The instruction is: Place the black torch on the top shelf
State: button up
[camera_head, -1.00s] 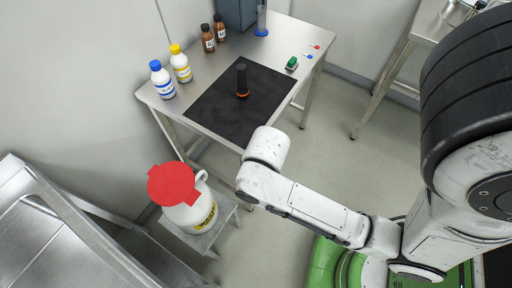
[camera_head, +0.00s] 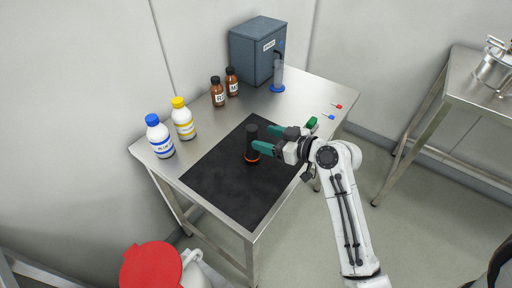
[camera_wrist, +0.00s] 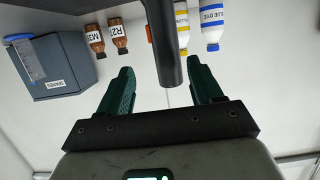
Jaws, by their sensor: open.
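The black torch (camera_head: 252,143) stands upright on the black mat (camera_head: 225,190) on the steel table, with an orange ring near its foot. My gripper (camera_head: 267,139) is open, its green fingers reaching in from the right of the torch. In the wrist view the torch (camera_wrist: 169,55) shows in the gap between the open fingers (camera_wrist: 165,82), nearer the right one. I cannot tell whether a finger touches it. No top shelf can be made out in these frames.
White bottles with blue (camera_head: 159,137) and yellow (camera_head: 183,119) caps, brown bottles (camera_head: 218,92), a grey box (camera_head: 257,52) and a blue-based cylinder (camera_head: 278,75) line the table's back. A green object (camera_head: 312,123) lies behind my gripper. A red-lidded container (camera_head: 152,268) stands at front left.

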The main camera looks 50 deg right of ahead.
jog(key=x, duration=0.2)
jog(key=p+x, duration=0.1)
jog(key=x, duration=0.1)
jog(key=a+x, duration=0.1)
jog(key=x, duration=0.2)
jog(key=shift+w, duration=0.1)
grip_shut()
dwell(0.6)
